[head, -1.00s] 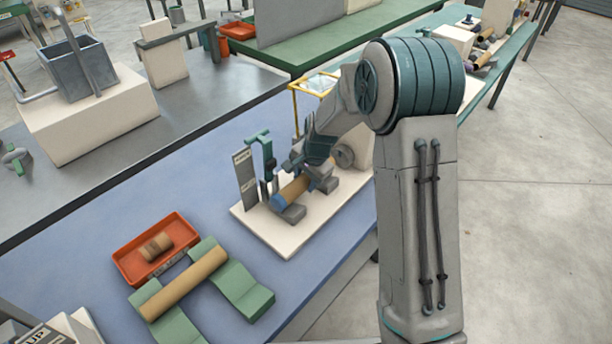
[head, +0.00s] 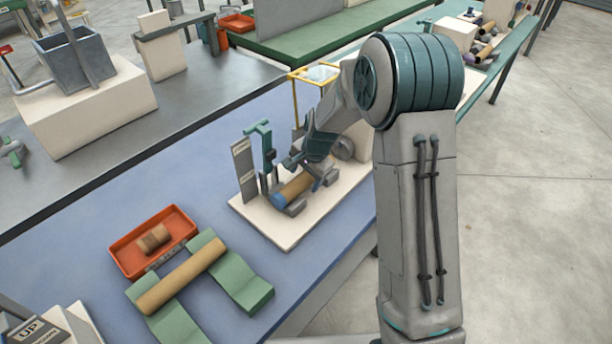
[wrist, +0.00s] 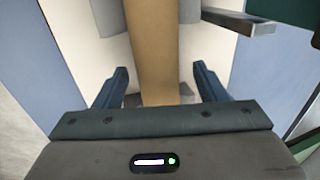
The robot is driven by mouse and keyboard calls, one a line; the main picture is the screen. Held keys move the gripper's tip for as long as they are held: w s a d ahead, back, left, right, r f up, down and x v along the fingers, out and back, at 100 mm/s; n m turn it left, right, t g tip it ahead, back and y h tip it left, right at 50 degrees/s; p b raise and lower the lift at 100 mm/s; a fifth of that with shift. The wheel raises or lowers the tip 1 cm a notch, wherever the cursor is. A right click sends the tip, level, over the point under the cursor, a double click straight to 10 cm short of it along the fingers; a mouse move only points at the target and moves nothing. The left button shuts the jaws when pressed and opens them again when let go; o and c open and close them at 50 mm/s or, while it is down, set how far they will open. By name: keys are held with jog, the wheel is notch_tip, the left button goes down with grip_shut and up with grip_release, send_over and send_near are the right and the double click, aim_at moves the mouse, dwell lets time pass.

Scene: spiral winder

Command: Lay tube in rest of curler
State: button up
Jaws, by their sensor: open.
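A tan tube (head: 296,187) lies in the grey rests of the curler (head: 265,217), which stands on a cream base. The tube's near end shows blue in the head view. My gripper (head: 301,166) is at the tube, its hand hiding part of it. In the wrist view the tube (wrist: 152,45) runs lengthwise between the two spread fingers of my gripper (wrist: 160,80). Light gaps show between the tube and each finger, so the gripper is open. How far the fingertips reach down beside the tube is unclear.
Another tan tube (head: 183,275) lies across a green cradle (head: 248,287) at the front left. An orange tray (head: 125,261) with brown rolls is behind it. The curler's green upright arm (head: 266,148) and grey plate (head: 243,170) stand close to my gripper.

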jog(key=v, duration=1.3)
jog(key=shift+r+b, duration=0.35)
jog(key=shift+b, duration=0.1)
notch_tip(320, 180, up, 7)
jog(key=p, duration=0.5)
dwell(0.5)
